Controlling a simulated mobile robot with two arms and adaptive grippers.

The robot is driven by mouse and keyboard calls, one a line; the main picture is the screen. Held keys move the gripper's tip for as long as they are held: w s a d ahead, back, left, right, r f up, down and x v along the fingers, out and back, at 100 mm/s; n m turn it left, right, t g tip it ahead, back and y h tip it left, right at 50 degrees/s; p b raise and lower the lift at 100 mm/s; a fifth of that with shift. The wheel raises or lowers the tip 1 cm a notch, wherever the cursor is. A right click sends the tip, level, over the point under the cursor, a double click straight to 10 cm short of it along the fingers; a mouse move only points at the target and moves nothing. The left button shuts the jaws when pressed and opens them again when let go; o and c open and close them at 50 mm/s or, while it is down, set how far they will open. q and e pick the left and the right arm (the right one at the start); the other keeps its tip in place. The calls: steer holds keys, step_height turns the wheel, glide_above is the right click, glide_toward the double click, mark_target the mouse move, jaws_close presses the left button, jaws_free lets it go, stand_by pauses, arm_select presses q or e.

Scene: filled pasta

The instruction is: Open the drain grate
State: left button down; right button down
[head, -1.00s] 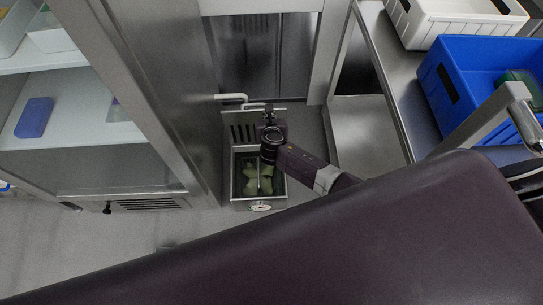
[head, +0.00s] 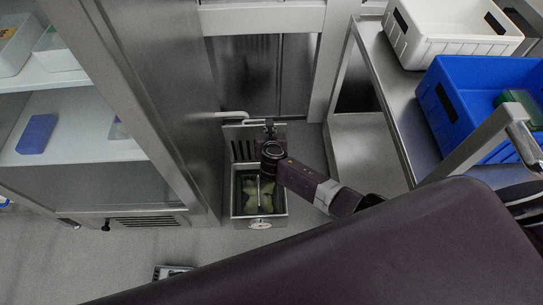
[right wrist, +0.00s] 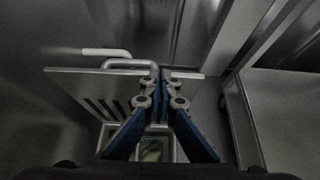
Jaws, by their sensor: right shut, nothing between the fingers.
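The drain grate (head: 241,146) is a grey slotted metal plate. It stands raised at the back edge of the drain box (head: 236,200), whose top is uncovered and shows pale green pieces inside. In the right wrist view the grate (right wrist: 85,88) stands on the left, its slots partly behind a finger. My right gripper (head: 270,126) hangs over the back of the box, beside the grate. In the right wrist view it (right wrist: 161,78) is shut and empty, its blue-sided fingers near the grate's right part; I cannot tell whether they touch it. My left gripper is not in view.
A glass-fronted cabinet (head: 180,120) stands close on the left. A pale bent pipe (head: 233,114) runs behind the grate. On the right, a steel table (head: 398,95) carries a white crate (head: 440,48) and a blue crate (head: 450,70). Floor is free in front of the box.

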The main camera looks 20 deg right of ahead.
steer(key=v, duration=1.1)
steer(key=shift+s+r, duration=0.1)
steer(key=shift+s, duration=0.05)
